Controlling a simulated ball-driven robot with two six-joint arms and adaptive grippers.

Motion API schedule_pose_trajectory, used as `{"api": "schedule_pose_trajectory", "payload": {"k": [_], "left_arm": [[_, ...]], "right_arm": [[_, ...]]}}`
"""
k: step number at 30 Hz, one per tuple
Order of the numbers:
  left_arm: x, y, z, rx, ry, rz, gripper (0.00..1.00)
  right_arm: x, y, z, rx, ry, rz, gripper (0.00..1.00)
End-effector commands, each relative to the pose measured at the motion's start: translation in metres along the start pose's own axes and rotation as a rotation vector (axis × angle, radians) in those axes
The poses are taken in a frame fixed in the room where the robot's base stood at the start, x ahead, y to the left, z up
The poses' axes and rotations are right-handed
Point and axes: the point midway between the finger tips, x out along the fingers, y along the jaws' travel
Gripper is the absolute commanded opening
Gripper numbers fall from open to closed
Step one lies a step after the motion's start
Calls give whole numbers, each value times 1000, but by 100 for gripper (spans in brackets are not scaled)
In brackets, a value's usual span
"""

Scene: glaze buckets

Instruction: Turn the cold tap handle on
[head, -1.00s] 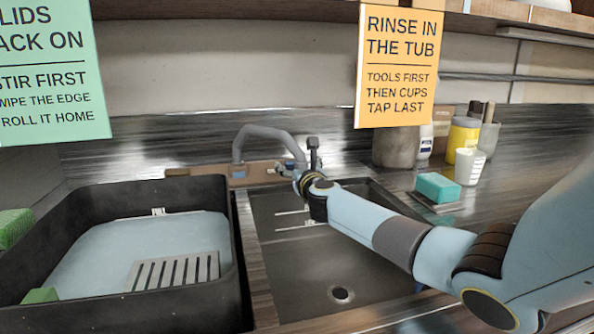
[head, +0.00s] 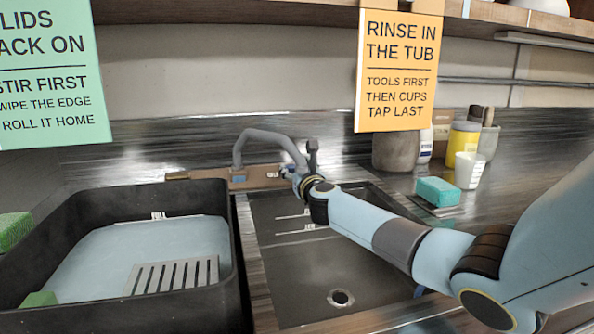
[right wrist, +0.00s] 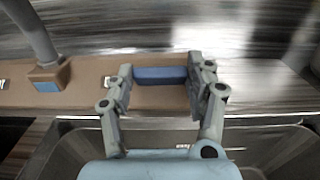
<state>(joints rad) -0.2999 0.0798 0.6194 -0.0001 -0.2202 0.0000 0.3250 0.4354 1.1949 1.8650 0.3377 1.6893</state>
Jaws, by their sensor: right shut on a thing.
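The tap has a grey curved spout (head: 262,133) on a brown base plate (head: 264,174) behind the sink. In the right wrist view, a blue bar-shaped handle (right wrist: 160,75) on the same brown plate sits between the fingers of my right gripper (right wrist: 161,80). The gripper is shut on this blue handle, one finger at each end. The spout's foot with a blue square shows at left in that view. In the head view, my right gripper (head: 299,172) reaches the plate to the right of the spout and hides the handle. My left gripper is not in view.
The sink basin (head: 290,270) lies below my right arm. A black tub (head: 225,265) with pale blue contents and a slotted grate (head: 173,276) stands left. A teal sponge (head: 437,191), a white cup (head: 468,170) and a yellow jar (head: 463,137) stand right. An orange sign (head: 398,70) hangs above.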

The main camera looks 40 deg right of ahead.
Motion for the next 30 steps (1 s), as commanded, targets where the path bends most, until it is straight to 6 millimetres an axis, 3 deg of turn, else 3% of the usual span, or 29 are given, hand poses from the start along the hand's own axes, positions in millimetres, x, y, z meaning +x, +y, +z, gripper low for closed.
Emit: {"api": "schedule_pose_trajectory", "payload": {"k": [14,30], "left_arm": [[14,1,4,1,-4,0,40],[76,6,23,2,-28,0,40]], "right_arm": [[1,-5,-1,-178,-2,235,22],[5,-10,-3,-479,0,642,22]]}}
